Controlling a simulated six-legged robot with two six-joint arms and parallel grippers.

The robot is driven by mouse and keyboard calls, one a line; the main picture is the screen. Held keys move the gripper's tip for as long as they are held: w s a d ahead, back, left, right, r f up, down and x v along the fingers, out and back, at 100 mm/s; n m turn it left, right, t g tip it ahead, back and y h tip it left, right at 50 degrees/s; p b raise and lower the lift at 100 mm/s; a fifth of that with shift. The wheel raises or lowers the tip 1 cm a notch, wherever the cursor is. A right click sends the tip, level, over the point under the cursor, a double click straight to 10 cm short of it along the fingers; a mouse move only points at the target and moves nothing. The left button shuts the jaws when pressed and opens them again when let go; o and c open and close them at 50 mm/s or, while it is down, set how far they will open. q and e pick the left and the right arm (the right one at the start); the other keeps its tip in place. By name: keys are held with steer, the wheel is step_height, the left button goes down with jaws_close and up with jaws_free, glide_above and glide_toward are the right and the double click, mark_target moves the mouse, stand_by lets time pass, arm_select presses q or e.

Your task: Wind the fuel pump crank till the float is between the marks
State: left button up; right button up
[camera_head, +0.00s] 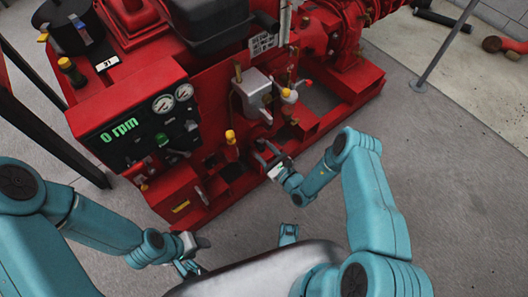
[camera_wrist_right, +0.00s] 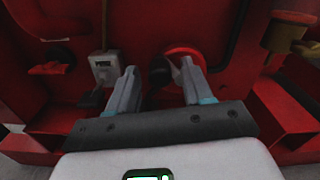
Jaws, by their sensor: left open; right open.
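The red pumpset (camera_head: 190,120) fills the upper middle of the head view. My right gripper (camera_head: 266,156) is open beside its lower front side. In the right wrist view, its two fingers (camera_wrist_right: 158,78) point at the red machine, with a gap between them. A dark knob-like part (camera_wrist_right: 159,74) and a red round part (camera_wrist_right: 183,52) show between and behind the fingers. I cannot tell whether either is the fuel pump crank, or whether the fingers touch them. I cannot make out the float or its marks. My left gripper (camera_head: 192,258) is open and low, apart from the machine.
The control panel (camera_head: 140,122) reads 0 rpm and has two round gauges. A grey box (camera_head: 255,94) with yellow-capped fittings sits on the machine's side. A red lever (camera_wrist_right: 50,68) and a white labelled box (camera_wrist_right: 105,68) are left of the right fingers.

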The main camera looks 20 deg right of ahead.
steer(key=shift+w, duration=0.1)
jaws_close()
arm_select(q)
steer(key=shift+w+a+f+b, duration=0.2)
steer(key=shift+f+b, duration=0.7)
steer(key=shift+b, duration=0.1)
steer(key=shift+w+a+f+b, duration=0.2)
steer(key=shift+w+f+b, duration=0.05)
steer(key=shift+f+b, duration=0.75)
steer(key=shift+w+a+f+b, duration=0.2)
steer(key=shift+f+b, duration=0.65)
steer(key=shift+b, duration=0.15)
arm_select(e)
steer(key=w+d+m, duration=0.1)
steer(key=d+m, duration=0.2)
steer(key=m, duration=0.8)
steer(key=w+d+f+m, duration=0.1)
steer(key=d+m, duration=0.3)
steer(key=m, duration=0.7)
steer(key=shift+w+f, duration=0.25)
steer(key=shift+f, duration=0.05)
